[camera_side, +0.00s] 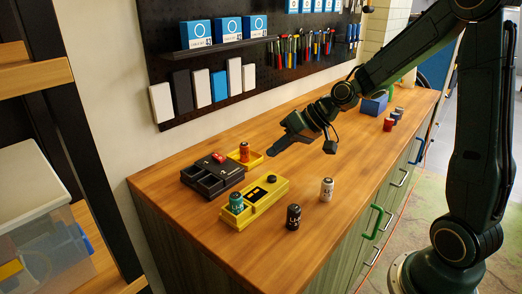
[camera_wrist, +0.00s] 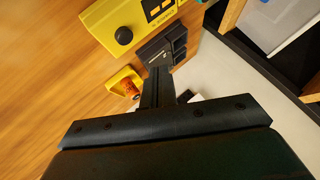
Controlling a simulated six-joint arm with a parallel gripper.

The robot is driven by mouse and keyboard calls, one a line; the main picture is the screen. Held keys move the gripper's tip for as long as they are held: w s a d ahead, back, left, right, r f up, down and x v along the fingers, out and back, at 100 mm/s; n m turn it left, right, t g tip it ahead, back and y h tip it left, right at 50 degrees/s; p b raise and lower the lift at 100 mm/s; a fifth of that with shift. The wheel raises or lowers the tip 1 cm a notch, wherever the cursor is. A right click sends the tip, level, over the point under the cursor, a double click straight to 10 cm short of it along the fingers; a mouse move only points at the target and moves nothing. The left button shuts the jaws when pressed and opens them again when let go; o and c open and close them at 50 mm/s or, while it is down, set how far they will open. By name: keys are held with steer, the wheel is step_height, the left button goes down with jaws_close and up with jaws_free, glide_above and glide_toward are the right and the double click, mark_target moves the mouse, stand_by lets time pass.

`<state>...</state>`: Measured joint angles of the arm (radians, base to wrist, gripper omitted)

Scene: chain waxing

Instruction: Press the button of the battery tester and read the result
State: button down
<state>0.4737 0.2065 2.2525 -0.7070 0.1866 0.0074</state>
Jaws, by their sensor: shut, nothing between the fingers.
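The yellow battery tester (camera_side: 262,203) lies on the wooden counter, and part of it shows at the top of the wrist view (camera_wrist: 97,22). Its round black button (camera_side: 272,179) is at its far end; the button also shows in the wrist view (camera_wrist: 123,36). A green battery (camera_side: 236,202) stands in the tester's near end. The tester's dark display is too small to read. My gripper (camera_side: 270,152) is shut and empty, above the counter beyond the tester's button end, apart from the button. Its closed fingers (camera_wrist: 160,72) point toward the black box in the wrist view.
A black battery (camera_side: 293,217) and a white battery (camera_side: 326,190) stand in front. The counter's middle is mostly clear.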

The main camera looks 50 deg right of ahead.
mark_target(276, 177)
steer(key=shift+f, duration=2.35)
steer(key=shift+f, duration=0.85)
stand_by(1.5)
steer(key=shift+r, duration=0.85)
steer(key=shift+r, duration=0.1)
steer(key=shift+r, duration=2.45)
